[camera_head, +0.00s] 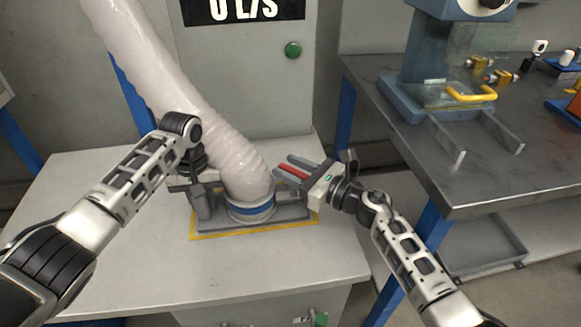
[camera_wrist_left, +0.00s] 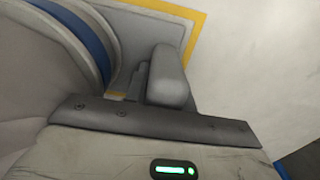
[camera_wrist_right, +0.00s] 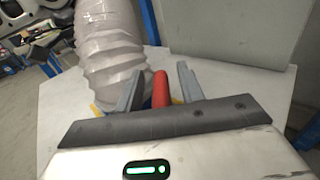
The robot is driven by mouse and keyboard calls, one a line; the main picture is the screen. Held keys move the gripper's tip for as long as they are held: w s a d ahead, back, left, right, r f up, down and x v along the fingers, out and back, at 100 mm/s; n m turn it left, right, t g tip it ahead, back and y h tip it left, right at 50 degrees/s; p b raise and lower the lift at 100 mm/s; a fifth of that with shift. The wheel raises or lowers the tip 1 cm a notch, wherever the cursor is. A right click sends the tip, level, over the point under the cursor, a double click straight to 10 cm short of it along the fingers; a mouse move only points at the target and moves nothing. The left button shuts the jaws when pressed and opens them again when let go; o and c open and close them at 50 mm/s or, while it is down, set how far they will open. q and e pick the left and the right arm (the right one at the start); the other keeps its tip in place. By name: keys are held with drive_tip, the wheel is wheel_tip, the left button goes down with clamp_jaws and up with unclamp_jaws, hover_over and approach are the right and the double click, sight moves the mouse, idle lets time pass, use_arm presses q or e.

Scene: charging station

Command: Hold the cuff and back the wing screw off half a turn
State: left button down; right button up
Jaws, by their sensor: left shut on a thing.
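The cuff (camera_head: 252,209), with a blue band, joins the foot of a thick pale ribbed hose (camera_head: 195,110) to a grey base (camera_head: 292,212). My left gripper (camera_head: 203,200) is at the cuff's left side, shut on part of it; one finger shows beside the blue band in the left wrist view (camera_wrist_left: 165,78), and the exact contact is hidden. A red bar (camera_head: 293,172), apparently the wing screw, lies between the fingers of my right gripper (camera_head: 284,168), right of the hose. In the right wrist view the red bar (camera_wrist_right: 160,88) has gaps to both fingers.
A yellow outline (camera_head: 230,236) surrounds the base on the pale table (camera_head: 110,235), whose front and left are clear. A grey cabinet (camera_head: 255,75) with a green button (camera_head: 292,49) stands behind. A metal bench (camera_head: 470,170) with a blue fixture (camera_head: 425,60) is at right.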

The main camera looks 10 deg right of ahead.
drive_tip(key=v, duration=1.1)
drive_tip(key=shift+s+d, duration=0.25)
drive_tip(key=a+r+n+g, duration=0.2)
drive_tip(key=a+r+g, duration=0.2)
drive_tip(key=a+g, duration=0.15)
drive_tip(key=a+r+n+g, duration=0.3)
drive_tip(key=a+r+g, duration=0.15)
drive_tip(key=a, duration=0.25)
drive_tip(key=w+d+r+m+t+h, duration=0.1)
drive_tip(key=w+d+r+m+h, duration=0.3)
drive_tip(key=d+h, duration=0.5)
drive_tip(key=shift+m+h, duration=0.5)
drive_tip(key=shift+h, duration=0.1)
drive_tip(key=x, duration=0.8)
drive_tip(key=a+x, duration=0.1)
drive_tip(key=x, duration=0.3)
